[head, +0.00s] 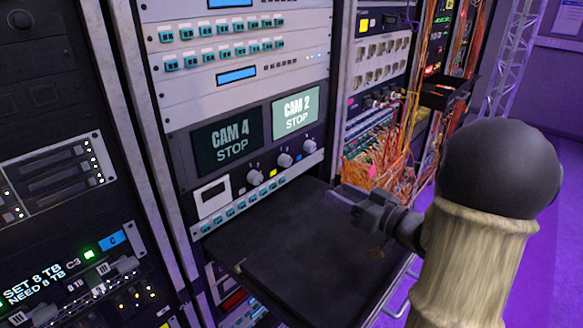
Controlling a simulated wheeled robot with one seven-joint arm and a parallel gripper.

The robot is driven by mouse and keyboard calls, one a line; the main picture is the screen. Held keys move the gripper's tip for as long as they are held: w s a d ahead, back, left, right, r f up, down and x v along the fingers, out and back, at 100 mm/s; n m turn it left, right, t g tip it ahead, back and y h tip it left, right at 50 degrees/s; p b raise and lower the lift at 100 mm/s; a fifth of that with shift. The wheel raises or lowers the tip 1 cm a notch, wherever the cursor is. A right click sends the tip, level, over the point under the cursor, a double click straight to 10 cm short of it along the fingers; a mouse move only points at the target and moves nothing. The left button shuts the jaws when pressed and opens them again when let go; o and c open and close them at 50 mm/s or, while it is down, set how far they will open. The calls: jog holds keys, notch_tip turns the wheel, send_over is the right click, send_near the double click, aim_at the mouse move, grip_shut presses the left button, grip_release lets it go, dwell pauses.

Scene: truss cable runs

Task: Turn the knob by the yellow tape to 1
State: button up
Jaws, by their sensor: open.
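Three pale knobs sit in a row on the dark panel in the head view: a left knob (255,162), a middle knob (284,160) and a right knob (309,146). A small yellow tape patch (273,173) is on the panel below and between the left and middle knobs. The marks around the knobs are too small to read. My gripper (332,198) is open and empty, over the right part of the black shelf, to the right of and below the knobs, apart from them.
A black pull-out shelf (290,245) juts out below the knobs, its top clear. Orange cables (375,160) hang in the rack to the right, behind my gripper.

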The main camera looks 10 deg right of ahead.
aim_at(288, 164)
jog(key=p+x, duration=0.2)
jog(key=x, duration=1.5)
jog(key=shift+r, duration=0.1)
jog(key=c, duration=1)
jog(key=shift+o, duration=0.2)
